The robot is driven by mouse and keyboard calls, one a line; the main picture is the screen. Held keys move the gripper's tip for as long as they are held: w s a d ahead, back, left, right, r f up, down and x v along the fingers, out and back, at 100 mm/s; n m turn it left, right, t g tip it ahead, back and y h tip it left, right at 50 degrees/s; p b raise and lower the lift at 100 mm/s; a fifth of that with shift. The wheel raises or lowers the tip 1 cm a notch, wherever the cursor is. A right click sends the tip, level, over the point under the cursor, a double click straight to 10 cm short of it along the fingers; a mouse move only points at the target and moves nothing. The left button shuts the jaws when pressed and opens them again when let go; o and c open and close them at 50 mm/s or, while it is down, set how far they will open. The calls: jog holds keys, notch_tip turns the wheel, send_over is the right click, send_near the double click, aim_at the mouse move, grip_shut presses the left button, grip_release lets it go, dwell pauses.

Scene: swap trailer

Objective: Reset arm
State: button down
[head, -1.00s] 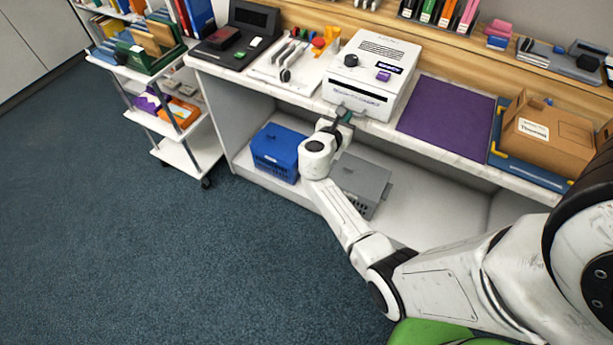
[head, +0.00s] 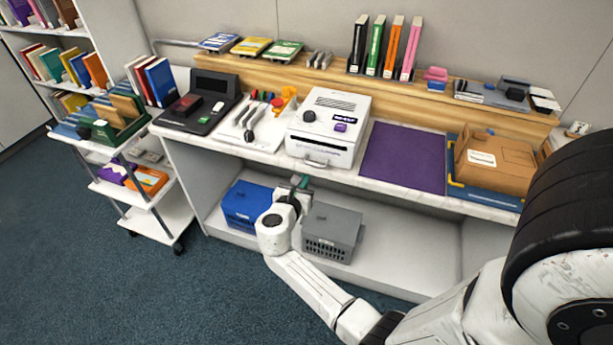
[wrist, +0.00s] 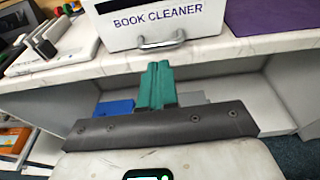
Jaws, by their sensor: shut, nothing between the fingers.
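My gripper (head: 301,182) is in front of the counter, just below its front edge, and is shut with nothing held. In the wrist view its green fingers (wrist: 156,85) are together and point at the counter front below the handle of the white book cleaner (wrist: 160,22). The fingers look apart from the handle, though the exact gap is hard to tell. The book cleaner (head: 322,137) stands on the counter with a dark knob and a purple button. My arm reaches in from the lower right and hides part of the lower shelf.
A blue crate (head: 243,204) and a grey crate (head: 333,226) sit on the shelf below the counter (head: 390,184). A purple mat (head: 404,157) and a cardboard box (head: 500,163) lie to the right. A book trolley (head: 165,215) stands at the left. The floor (head: 120,290) is clear.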

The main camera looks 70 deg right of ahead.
jog(key=v, duration=0.7)
